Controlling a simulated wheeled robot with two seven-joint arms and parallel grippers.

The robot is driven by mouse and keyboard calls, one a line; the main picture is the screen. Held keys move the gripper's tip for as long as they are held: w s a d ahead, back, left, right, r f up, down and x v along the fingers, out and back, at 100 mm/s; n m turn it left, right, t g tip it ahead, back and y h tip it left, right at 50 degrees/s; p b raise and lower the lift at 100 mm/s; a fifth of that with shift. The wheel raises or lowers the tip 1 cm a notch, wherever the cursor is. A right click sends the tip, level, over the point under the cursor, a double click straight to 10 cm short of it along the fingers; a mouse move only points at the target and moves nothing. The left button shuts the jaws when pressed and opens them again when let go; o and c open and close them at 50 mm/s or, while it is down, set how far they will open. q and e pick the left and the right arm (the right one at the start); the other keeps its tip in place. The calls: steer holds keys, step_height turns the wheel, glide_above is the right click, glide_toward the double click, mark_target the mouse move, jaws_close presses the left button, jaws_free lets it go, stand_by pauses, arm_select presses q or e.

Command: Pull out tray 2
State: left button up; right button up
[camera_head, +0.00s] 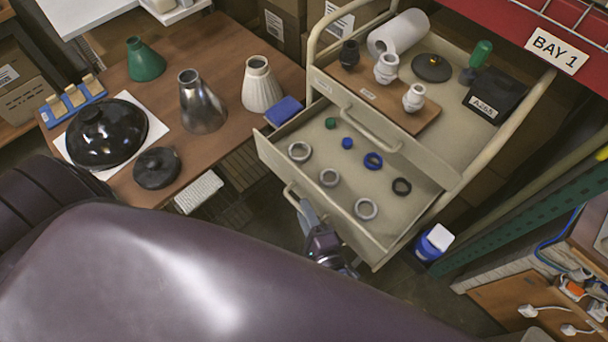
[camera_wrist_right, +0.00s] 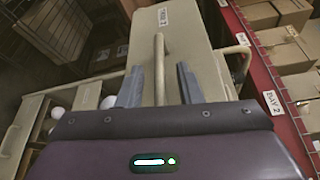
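Tray 2 (camera_head: 277,152) is a beige drawer extending from the cart below a shut drawer, with several rings and caps inside. Its front panel (camera_wrist_right: 192,50) shows in the right wrist view, with a small label at the top that is too small to read surely. A bar handle (camera_wrist_right: 159,62) stands out from this panel. My right gripper (camera_head: 312,222) is at the handle on the tray's front. In the wrist view my right gripper (camera_wrist_right: 159,86) has its fingers apart, one on each side of the bar, with gaps visible. My left gripper is not in view.
The upper drawer's handle (camera_head: 368,128) is above the tray. A wooden table (camera_head: 222,135) with lamp shades stands to the left. A red shelf beam (camera_wrist_right: 262,75) is close by on the right.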

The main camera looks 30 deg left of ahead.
steer(key=v, duration=0.6)
steer(key=shift+s+d+b, duration=0.2)
steer(key=shift+s+b, duration=0.05)
steer(key=shift+b, duration=0.2)
steer(key=s+d+f+n+g+h, duration=0.15)
steer(key=d+f, duration=0.25)
steer(key=f, duration=0.4)
steer(key=s+d+f+n+g+h, duration=0.1)
steer(key=d+f+n+h, duration=0.25)
steer(key=f, duration=0.55)
steer(key=s+d+f+n+g+h, duration=0.1)
steer(key=d+f+g, duration=0.1)
steer(key=d+f, duration=0.45)
steer(key=s+d+f+n+g+h, duration=0.6)
steer(key=s+d+f, duration=0.8)
steer(key=d+f, duration=0.3)
steer(key=shift+d+n+h, duration=0.3)
steer(key=shift+d+n, duration=0.1)
steer(key=shift+n, duration=0.2)
